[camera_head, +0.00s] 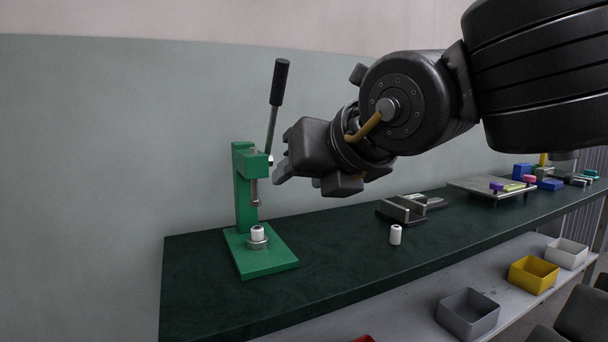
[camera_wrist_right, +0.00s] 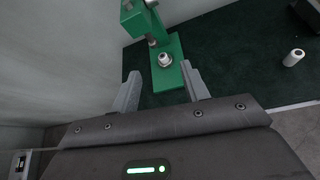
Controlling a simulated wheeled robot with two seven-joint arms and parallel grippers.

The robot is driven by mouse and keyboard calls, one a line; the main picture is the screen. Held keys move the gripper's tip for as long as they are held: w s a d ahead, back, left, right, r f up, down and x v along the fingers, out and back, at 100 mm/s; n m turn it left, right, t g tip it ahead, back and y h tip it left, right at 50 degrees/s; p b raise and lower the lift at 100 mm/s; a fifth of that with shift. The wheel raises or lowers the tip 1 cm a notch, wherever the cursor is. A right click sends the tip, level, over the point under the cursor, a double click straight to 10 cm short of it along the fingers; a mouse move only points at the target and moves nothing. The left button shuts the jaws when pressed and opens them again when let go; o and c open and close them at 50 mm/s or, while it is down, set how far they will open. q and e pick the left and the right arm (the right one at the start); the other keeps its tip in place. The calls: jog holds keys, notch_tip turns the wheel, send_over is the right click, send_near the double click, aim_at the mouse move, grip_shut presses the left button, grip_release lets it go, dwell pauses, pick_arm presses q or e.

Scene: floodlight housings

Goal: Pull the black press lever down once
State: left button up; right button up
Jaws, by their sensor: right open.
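The black press lever (camera_head: 280,82) stands raised on the green press (camera_head: 243,190) at the left of the bench, its black grip tilted slightly right at the top. A white cylinder (camera_head: 257,233) sits in the holder on the press base; it also shows in the right wrist view (camera_wrist_right: 163,59). My right gripper (camera_head: 298,176) is open and empty, to the right of the press and below the lever's grip. In the right wrist view its two fingers (camera_wrist_right: 160,89) are spread, with the green press base beyond them. The lever's grip does not show in that view. My left gripper is out of view.
A loose white cylinder (camera_head: 395,234) stands on the dark green bench (camera_head: 330,262), near a grey metal fixture (camera_head: 403,211). A tray (camera_head: 475,187) with coloured parts lies farther right. Grey (camera_head: 468,313), yellow (camera_head: 533,274) and white (camera_head: 567,253) bins stand on the lower shelf. The wall is close behind.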

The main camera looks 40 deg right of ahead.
jog(key=p+v, duration=0.2)
jog(key=v, duration=0.8)
jog(key=shift+s, duration=0.25)
jog(key=shift+r, duration=0.1)
